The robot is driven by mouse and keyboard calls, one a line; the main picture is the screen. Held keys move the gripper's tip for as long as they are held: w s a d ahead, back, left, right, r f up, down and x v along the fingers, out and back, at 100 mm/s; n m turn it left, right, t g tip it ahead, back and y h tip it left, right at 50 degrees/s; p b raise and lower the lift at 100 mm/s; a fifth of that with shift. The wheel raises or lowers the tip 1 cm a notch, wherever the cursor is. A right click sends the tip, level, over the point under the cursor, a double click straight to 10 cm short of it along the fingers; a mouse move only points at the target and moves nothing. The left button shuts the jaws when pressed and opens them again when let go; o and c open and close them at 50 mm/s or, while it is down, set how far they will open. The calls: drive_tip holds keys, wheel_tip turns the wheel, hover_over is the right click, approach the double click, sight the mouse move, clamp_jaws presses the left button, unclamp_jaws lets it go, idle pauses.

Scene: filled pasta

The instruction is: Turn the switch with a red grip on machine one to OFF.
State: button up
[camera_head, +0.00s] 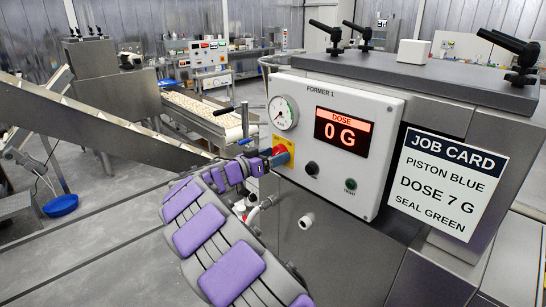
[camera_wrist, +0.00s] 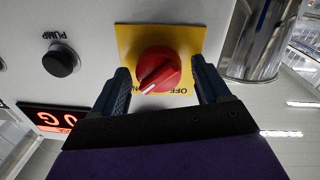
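The switch's red grip (camera_wrist: 158,69) sits on a yellow plate (camera_wrist: 128,42) in the wrist view. Its white pointer mark slants toward the lower left of that view. Upside-down OFF lettering shows on the plate below and right of the grip. My gripper (camera_wrist: 160,66) is open, with one finger left and one right of the red grip and a small gap on each side. In the head view the switch (camera_head: 284,150) is on the left side of the FORMER 1 panel (camera_head: 350,190), partly hidden by my gripper (camera_head: 268,160).
The panel has a gauge (camera_head: 284,112), a display (camera_head: 341,131) reading DOSE 0 G and two round buttons below. The black PUMP button (camera_wrist: 61,60) is left of the switch in the wrist view. A metal cylinder (camera_wrist: 262,40) stands close on the right. A job card (camera_head: 447,183) hangs nearby.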

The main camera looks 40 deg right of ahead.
drive_tip(key=shift+a, duration=0.1)
drive_tip(key=shift+c, duration=1.4)
drive_tip(key=c, duration=0.6)
drive_tip(key=shift+s+n, duration=0.1)
drive_tip(key=shift+n, duration=0.2)
drive_tip(key=shift+s+n+t+h+p, duration=0.2)
drive_tip(key=shift+n+p, duration=1.6)
drive_tip(key=shift+n, duration=2.7)
drive_tip(key=shift+w+n+t+h+p, duration=0.15)
drive_tip(key=shift+n+t+p, duration=0.25)
drive_tip(key=shift+n+p, duration=2.75)
drive_tip(key=n+b, duration=0.2)
drive_tip(key=n, duration=0.1)
drive_tip(key=shift+b, duration=0.35)
